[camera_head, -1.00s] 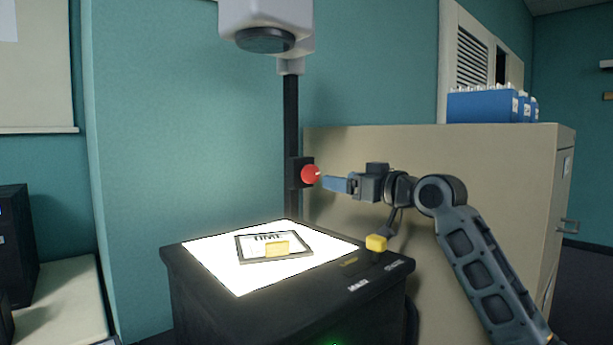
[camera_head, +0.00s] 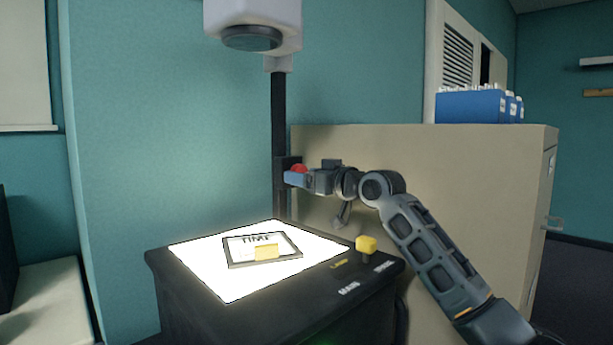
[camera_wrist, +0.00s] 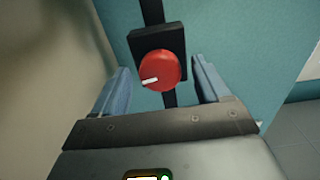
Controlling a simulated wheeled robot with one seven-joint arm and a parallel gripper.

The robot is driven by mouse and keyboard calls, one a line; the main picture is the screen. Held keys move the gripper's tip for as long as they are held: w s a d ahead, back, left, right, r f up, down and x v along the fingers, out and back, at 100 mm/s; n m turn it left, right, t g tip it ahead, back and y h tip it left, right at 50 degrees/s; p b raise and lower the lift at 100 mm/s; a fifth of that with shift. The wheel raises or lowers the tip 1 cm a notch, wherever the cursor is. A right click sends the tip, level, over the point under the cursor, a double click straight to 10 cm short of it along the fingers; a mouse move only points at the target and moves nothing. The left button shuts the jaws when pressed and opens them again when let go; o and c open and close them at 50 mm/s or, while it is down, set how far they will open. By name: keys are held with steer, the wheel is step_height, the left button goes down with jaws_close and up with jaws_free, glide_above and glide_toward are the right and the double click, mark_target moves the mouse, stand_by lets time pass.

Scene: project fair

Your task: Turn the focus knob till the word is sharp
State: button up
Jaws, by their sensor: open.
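The red focus knob (camera_head: 299,169) sits on a black block on the projector's dark post. In the wrist view the knob (camera_wrist: 160,70) shows a white pointer mark toward its lower left. My gripper (camera_head: 291,179) is open, and in the wrist view its two blue fingers (camera_wrist: 160,88) stand on either side of the knob, with gaps. In the head view the gripper hides the knob's lower part. The framed slide (camera_head: 262,262) with the word TIME lies on the projector's bright glass (camera_head: 215,276). The projected word is not in view.
The projector head (camera_head: 252,22) is above on the post (camera_head: 278,115). A yellow knob (camera_head: 366,244) stands on the projector's dark body (camera_head: 375,275). A beige cabinet (camera_head: 450,200) is behind my arm, with blue boxes (camera_head: 470,105) on top.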

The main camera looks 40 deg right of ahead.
steer(key=c, duration=1)
steer(key=shift+m+p, duration=1.85)
steer(key=shift+m, duration=0.95)
steer(key=shift+c, duration=0.2)
steer(key=o, duration=1)
steer(key=shift+o, duration=0.2)
